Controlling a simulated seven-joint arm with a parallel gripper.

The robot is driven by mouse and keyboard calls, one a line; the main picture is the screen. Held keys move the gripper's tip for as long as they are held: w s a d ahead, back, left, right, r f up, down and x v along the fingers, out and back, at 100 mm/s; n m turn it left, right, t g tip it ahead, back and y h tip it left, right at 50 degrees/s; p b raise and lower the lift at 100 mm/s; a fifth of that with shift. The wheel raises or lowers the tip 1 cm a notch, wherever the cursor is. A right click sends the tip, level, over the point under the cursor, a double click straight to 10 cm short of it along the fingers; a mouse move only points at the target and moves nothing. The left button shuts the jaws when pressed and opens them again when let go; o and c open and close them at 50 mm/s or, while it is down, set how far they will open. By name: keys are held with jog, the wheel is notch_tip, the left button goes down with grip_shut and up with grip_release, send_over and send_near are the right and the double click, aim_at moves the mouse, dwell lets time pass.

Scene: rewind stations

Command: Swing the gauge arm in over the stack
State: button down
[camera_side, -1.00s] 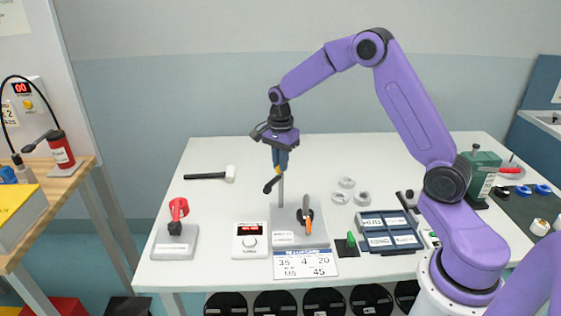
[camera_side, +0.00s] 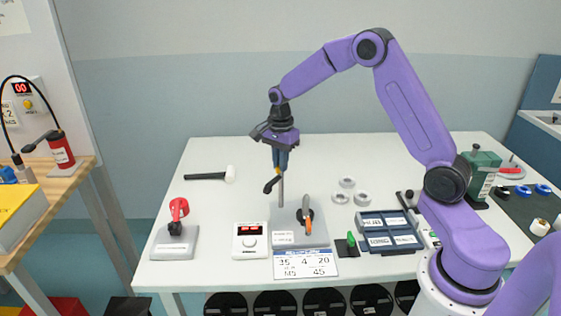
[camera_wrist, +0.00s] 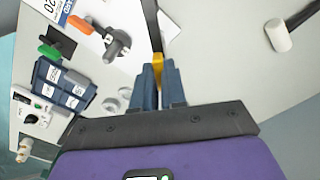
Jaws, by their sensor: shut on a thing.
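The gauge arm (camera_side: 271,186) is a short dark bar beside the top of a grey post (camera_side: 281,194), which stands on a grey base (camera_side: 285,239). My gripper (camera_side: 280,167) is at the post's top. In the wrist view, its blue fingers (camera_wrist: 158,88) are shut on a yellow piece (camera_wrist: 158,60) at the gauge arm (camera_wrist: 152,22). The black hub (camera_side: 305,215) with an orange lever (camera_side: 307,203) sits on the same base, right of the post. I cannot make out a separate stack on the hub.
Several grey rings (camera_side: 347,183) lie right of the post. A labelled blue tray (camera_side: 388,240) and a green knob (camera_side: 351,239) are at the right. A display box (camera_side: 250,240) and a red-handled device (camera_side: 178,230) stand left. A mallet (camera_side: 229,174) lies behind, with clear table around it.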

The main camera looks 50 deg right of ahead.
jog(key=shift+n, duration=0.3)
jog(key=n, duration=0.8)
jog(key=shift+n, duration=0.4)
jog(key=n, duration=0.4)
jog(key=shift+d+n, duration=0.1)
jog(key=shift+n, duration=2.1)
jog(key=c, duration=1.2)
grip_release()
jog(key=shift+r, duration=0.1)
